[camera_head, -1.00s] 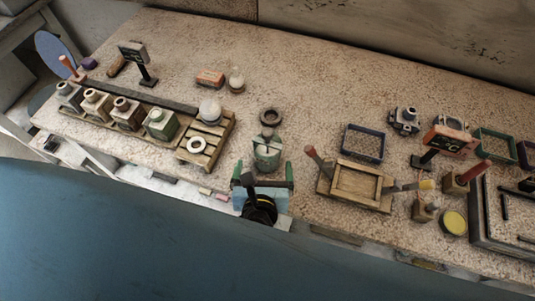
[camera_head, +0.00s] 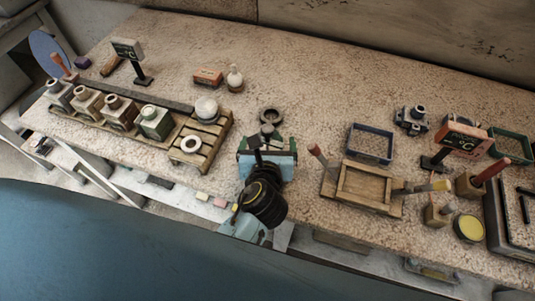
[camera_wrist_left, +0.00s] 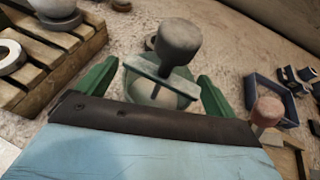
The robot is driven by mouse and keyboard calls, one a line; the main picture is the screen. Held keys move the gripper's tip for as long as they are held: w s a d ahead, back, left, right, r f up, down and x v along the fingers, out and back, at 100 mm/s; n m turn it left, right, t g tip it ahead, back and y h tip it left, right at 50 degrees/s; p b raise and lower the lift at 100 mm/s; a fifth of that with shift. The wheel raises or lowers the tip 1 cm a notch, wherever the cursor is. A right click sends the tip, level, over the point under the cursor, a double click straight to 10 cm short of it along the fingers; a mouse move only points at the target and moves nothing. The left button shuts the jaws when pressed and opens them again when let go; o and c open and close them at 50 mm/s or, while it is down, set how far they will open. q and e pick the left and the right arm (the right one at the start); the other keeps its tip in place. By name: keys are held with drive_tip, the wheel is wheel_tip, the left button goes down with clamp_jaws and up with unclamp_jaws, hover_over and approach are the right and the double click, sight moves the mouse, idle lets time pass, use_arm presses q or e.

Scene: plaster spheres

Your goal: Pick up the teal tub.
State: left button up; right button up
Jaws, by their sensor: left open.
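The teal tub (camera_wrist_left: 160,90) stands on the speckled bench, with a crossbar over its top and a dark grey rounded knob (camera_wrist_left: 179,41) rising above it. In the head view my left gripper hides most of it; the grey top (camera_head: 268,131) shows. My left gripper (camera_wrist_left: 158,74) is open, with one green finger on each side of the tub. In the left wrist view a gap shows between each finger and the tub. My right gripper is not in view.
A slatted wooden pallet (camera_head: 212,140) with a white ring and a pale round pot is to the left. A wooden tray (camera_head: 366,185) with upright handles and a blue crate (camera_head: 371,143) are to the right. A dark ring (camera_head: 271,116) lies just behind the tub.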

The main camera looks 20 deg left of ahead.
sight(268, 127)
use_arm(q)
drive_tip(key=c, duration=1.5)
drive_tip(key=shift+o, duration=0.2)
wheel_tip(268, 127, up, 10)
drive_tip(key=p, duration=0.3)
drive_tip(key=shift+r, duration=0.1)
